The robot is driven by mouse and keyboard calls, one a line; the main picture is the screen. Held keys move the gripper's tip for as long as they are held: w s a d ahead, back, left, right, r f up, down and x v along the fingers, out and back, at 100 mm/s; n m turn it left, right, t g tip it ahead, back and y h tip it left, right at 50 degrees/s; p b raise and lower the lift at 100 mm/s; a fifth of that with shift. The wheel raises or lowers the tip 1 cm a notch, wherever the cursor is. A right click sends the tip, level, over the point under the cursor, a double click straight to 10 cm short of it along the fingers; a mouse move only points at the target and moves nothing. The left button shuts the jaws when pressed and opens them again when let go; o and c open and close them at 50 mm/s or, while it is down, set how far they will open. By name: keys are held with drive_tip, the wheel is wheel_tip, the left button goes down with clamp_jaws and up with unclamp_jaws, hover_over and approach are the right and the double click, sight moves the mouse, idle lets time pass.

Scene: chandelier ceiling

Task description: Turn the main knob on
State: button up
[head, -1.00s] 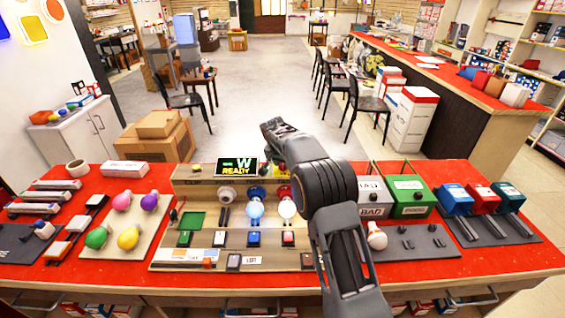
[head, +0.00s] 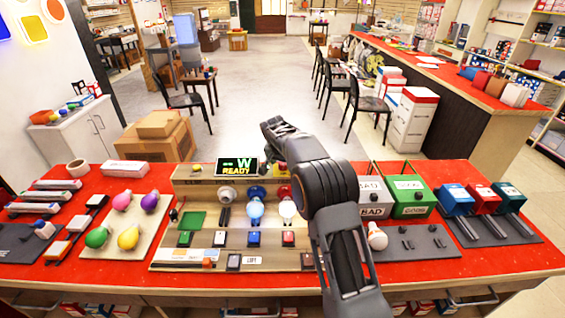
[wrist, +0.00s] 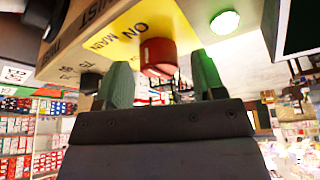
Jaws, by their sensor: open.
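The red main knob (wrist: 158,55) sits on a yellow plate (wrist: 119,38) marked ON and MAIN, which appears upside down in the wrist view. My gripper (wrist: 162,75) is open, its two fingers apart with the knob between them in the picture. Gaps show on both sides of the knob, and I see no contact. How deep the fingertips reach along the knob I cannot tell. A small display (head: 237,167) reads "--W READY" on the wooden test board (head: 200,187).
A round green light (wrist: 224,22) glows beside the yellow plate. A dark knob (wrist: 90,82) is on the panel's other side. Coloured bulbs (head: 128,237) lie left on the red table (head: 75,275). A green box (head: 408,198) stands right of my arm.

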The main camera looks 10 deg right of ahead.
drive_tip(key=v, duration=1.3)
drive_tip(key=shift+s+r, duration=0.15)
drive_tip(key=shift+r, duration=0.1)
